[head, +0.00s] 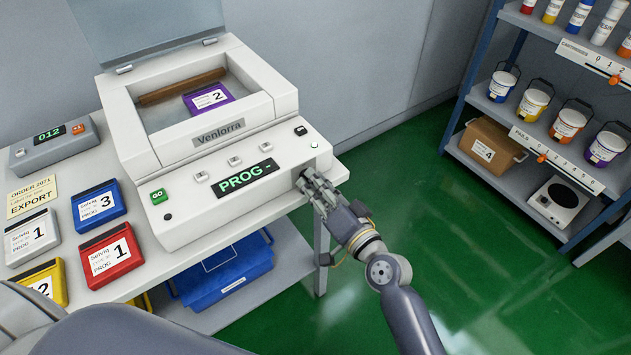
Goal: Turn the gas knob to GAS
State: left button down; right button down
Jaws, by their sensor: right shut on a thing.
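The white Venlorra machine (290,150) stands on the table with its lid raised. Its front display (243,175) reads "PROG -" in green. My right gripper (308,182) is at the right end of the machine's front panel, shut on what appears to be the gas knob. The fingers cover most of that knob, so its marks and the way it points cannot be read. A green GO button (158,196) is at the panel's left end. A purple cartridge (209,97) marked 2 lies inside the machine. My left gripper is out of view.
Red (109,254) and blue (99,207) cartridges and others lie on the table's left side, near a grey box (53,146) showing 012. A blue crate (225,272) sits below. Shelves (535,88) with pails stand at right; green floor between is clear.

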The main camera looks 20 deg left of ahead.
jog(key=m+p, duration=0.2)
jog(key=m, duration=0.7)
jog(key=shift+w+d+r+m+g, duration=0.1)
jog(key=shift+m+g, duration=0.2)
jog(key=shift+m, duration=0.1)
dwell(0.4)
jog(key=c, duration=1.4)
grip_release()
jog(key=v, duration=0.8)
